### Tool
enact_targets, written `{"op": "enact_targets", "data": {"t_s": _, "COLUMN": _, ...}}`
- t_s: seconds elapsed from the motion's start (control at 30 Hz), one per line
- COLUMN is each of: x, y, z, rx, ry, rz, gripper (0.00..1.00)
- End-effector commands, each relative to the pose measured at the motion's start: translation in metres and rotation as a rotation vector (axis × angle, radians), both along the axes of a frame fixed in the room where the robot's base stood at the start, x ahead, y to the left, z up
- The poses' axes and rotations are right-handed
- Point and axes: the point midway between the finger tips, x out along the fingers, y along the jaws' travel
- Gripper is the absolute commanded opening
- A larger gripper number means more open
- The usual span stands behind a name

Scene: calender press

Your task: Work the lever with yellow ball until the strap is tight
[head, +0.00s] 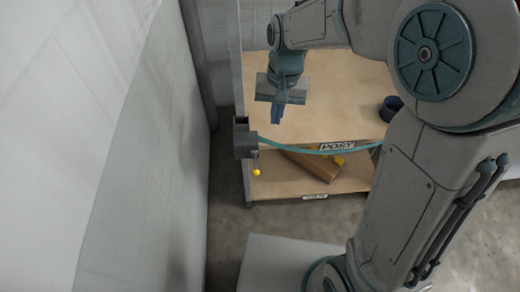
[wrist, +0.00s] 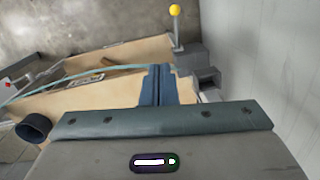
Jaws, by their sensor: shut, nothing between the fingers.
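The lever's yellow ball (head: 256,172) sits at the end of a thin rod, below a dark grey ratchet box (head: 245,142) at the shelf's left front corner. The ball also shows at the top of the wrist view (wrist: 175,10), with the box (wrist: 207,80) below it. The teal strap (head: 320,151) runs from the box to the right across the shelf front and bows downward in the middle. My gripper (head: 277,115) is shut and empty, above the upper board, behind and right of the box. Its blue fingers (wrist: 158,85) are apart from the ball.
The wooden shelf unit (head: 335,90) has a lower board holding a brown box (head: 312,165). A dark round cup (head: 390,108) stands at the upper board's right. A pale wall (head: 130,150) rises close on the left. Bare floor (head: 228,215) lies in front.

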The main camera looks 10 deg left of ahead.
Motion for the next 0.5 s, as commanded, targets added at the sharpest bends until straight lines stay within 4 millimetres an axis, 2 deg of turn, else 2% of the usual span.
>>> {"op": "enact_targets", "data": {"t_s": 0.03, "x": 0.002, "y": 0.013, "z": -0.013, "rx": -0.002, "ry": 0.018, "rz": 0.011, "gripper": 0.0}}
{"op": "enact_targets", "data": {"t_s": 0.2, "x": 0.005, "y": 0.035, "z": -0.029, "rx": -0.009, "ry": 0.049, "rz": 0.023, "gripper": 0.0}}
{"op": "enact_targets", "data": {"t_s": 0.5, "x": 0.006, "y": 0.039, "z": -0.031, "rx": -0.008, "ry": 0.054, "rz": 0.023, "gripper": 0.0}}
